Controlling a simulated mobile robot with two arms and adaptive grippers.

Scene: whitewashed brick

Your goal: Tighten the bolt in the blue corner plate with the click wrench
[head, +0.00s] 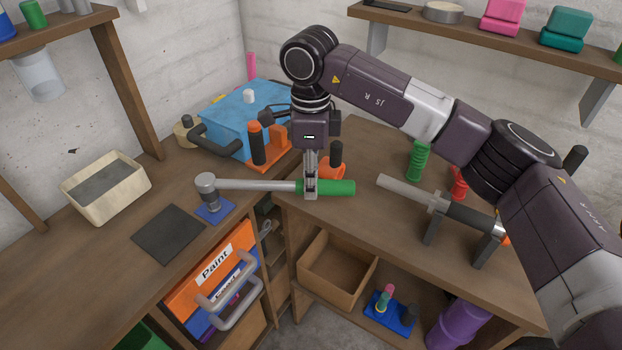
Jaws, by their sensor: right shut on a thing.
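The blue corner plate (225,214) lies on the left bench near its front edge. The click wrench (258,185) is a grey bar with a round head (206,182) and a green handle (340,187). My right gripper (310,188) is shut on the wrench near where the bar meets the green handle. The wrench lies about level, its head and socket standing over the plate. The bolt is hidden under the socket, so I cannot tell how it is seated. My left gripper is not in view.
A dark mat (168,233) and a cream bin (105,187) lie to the left. A blue toolbox (240,112) and an orange holder (268,150) stand behind the wrench. On the right bench, a grey tool (412,192) rests on a stand. An open wooden box (335,268) sits below.

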